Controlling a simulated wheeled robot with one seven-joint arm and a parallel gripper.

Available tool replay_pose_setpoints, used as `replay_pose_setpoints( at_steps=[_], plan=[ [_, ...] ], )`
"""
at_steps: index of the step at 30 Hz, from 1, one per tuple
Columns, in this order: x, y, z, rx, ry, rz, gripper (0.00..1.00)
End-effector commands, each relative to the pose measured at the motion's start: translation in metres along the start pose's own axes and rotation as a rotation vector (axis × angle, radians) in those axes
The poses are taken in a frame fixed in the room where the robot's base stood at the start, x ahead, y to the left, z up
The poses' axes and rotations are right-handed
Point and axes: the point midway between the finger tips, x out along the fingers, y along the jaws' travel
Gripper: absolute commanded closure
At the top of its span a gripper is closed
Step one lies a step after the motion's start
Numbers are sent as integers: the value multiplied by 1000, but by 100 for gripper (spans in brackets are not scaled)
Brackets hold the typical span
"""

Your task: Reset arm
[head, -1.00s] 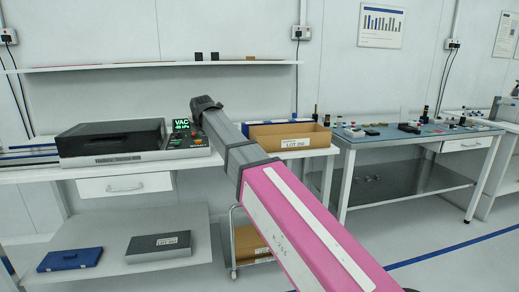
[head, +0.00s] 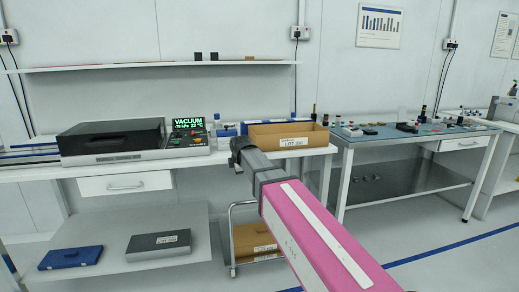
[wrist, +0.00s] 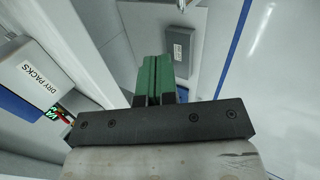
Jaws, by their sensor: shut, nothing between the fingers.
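My arm, grey and pink, reaches forward from the lower right of the head view. Its far end is in front of the bench edge, below the cardboard box, and the gripper fingers are hidden there. In the wrist view my gripper (wrist: 153,80) shows two green fingers side by side, shut with nothing between them. The fingers point toward the lower shelf and floor, clear of any object.
A black-lidded test machine (head: 112,141) with a lit VACUUM display (head: 188,124) stands on the bench. A cardboard LOT box (head: 288,135) sits to its right. A grey case (head: 158,245) and blue case (head: 70,257) lie on the lower shelf. A DRY PACKS box (wrist: 38,85) is close by.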

Motion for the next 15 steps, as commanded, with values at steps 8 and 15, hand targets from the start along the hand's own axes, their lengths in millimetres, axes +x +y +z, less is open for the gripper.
replay_pose_setpoints(
  at_steps=[8, 15],
  plan=[
    [56, -140, 92, 618, -85, -186, 100],
    [79, -260, 149, 1154, -217, -317, 100]
  ],
)
